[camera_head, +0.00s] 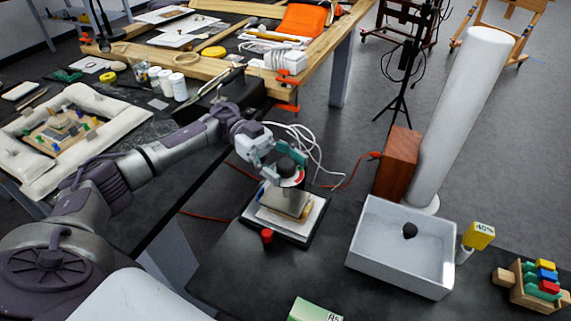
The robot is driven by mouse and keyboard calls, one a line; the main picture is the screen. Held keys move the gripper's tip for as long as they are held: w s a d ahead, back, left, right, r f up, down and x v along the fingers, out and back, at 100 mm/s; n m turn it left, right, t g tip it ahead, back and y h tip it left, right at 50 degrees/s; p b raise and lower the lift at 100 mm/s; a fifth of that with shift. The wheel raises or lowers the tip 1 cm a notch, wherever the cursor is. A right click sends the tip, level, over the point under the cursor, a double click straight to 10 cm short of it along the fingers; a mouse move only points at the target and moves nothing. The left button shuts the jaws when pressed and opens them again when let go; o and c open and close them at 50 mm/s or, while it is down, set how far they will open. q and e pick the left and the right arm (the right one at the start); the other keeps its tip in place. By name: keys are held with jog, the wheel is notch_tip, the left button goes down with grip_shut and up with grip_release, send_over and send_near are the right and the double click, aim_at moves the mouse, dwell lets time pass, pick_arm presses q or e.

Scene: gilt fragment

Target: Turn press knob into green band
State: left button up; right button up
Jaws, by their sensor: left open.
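A small press (291,200) stands on the black table, with a metal plate over white sheets on a black base. At its top is a round press knob (291,181) with white and red parts, mostly hidden by my gripper. The green band cannot be made out apart from my teal fingertips. My left gripper (281,165) is open, directly above the knob, with its fingers down near the knob's sides. I cannot tell whether they touch it. My right gripper is not in view.
A small red cylinder (267,236) sits at the press's front edge. A white tray (372,244) holding a dark lump is to the right, with a yellow 40% tag (479,235) and a rack of coloured pieces (538,284) beyond. A wooden block (398,162) stands behind.

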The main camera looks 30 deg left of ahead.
aim_at(280, 161)
pick_arm(q)
jog(key=shift+v, duration=3.75)
